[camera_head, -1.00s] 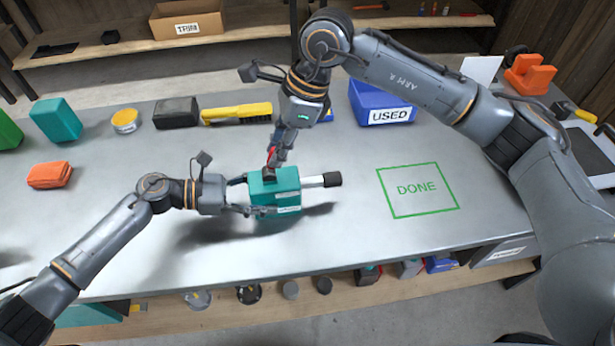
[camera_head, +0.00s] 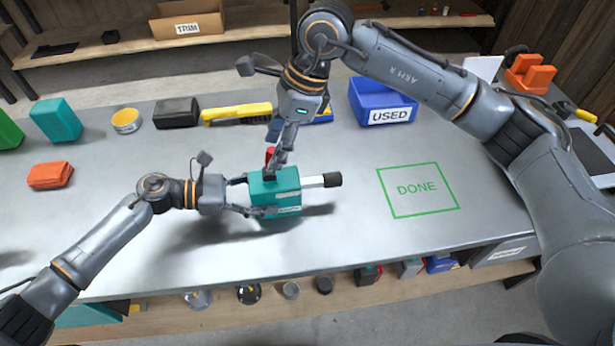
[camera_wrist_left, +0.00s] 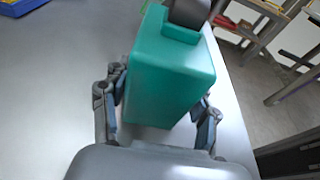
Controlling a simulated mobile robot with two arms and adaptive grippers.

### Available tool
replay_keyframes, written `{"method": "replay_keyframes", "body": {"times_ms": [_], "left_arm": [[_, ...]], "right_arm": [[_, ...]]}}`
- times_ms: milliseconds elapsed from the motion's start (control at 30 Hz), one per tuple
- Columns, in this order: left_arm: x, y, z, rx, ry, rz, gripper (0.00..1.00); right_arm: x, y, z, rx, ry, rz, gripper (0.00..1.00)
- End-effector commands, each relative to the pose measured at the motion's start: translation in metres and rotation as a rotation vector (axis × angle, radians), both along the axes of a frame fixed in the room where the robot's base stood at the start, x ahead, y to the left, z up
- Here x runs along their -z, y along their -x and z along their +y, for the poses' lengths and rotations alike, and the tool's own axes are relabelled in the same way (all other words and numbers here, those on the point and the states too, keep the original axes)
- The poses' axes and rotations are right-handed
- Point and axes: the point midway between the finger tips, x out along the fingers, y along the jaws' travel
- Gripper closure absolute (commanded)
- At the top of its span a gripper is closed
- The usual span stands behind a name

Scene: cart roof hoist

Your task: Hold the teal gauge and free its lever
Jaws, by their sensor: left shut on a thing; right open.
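The teal gauge (camera_head: 283,183) is a boxy block with a pale, dark-tipped stem on its right side. A red lever (camera_head: 270,154) stands up from a dark mount on its top. My left gripper (camera_head: 250,195) is shut on the gauge from the left. The left wrist view shows the gauge (camera_wrist_left: 170,75) between my left fingers (camera_wrist_left: 160,115). My right gripper (camera_head: 277,165) is open, pointing down just above the gauge, with its fingers close beside the lever. I cannot tell whether they touch the lever, or whether the gauge touches the bench.
A green DONE outline (camera_head: 417,190) on the bench is empty. A blue USED bin (camera_head: 383,102) stands behind it. A yellow-handled brush (camera_head: 236,112), dark block (camera_head: 176,112), yellow tin (camera_head: 126,121), teal block (camera_head: 57,120) and orange block (camera_head: 50,175) lie left.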

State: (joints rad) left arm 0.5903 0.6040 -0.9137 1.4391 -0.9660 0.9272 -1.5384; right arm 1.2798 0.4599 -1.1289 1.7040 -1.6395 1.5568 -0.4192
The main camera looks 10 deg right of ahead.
Motion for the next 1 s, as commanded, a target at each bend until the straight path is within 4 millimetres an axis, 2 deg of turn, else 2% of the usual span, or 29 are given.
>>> {"method": "replay_keyframes", "body": {"times_ms": [300,500,1000], "left_arm": [[0.001,0.001,0.000,0.000,-0.001,0.002,0.70],[0.001,0.001,0.000,0.000,-0.001,0.002,0.70],[0.001,0.000,0.000,0.000,-0.002,0.002,0.70]], "right_arm": [[-0.031,-0.001,-0.012,0.001,-0.001,-0.003,0.47],[-0.044,-0.001,-0.018,0.001,0.000,-0.002,0.47],[-0.046,0.000,-0.018,0.000,0.000,-0.001,0.45]]}}
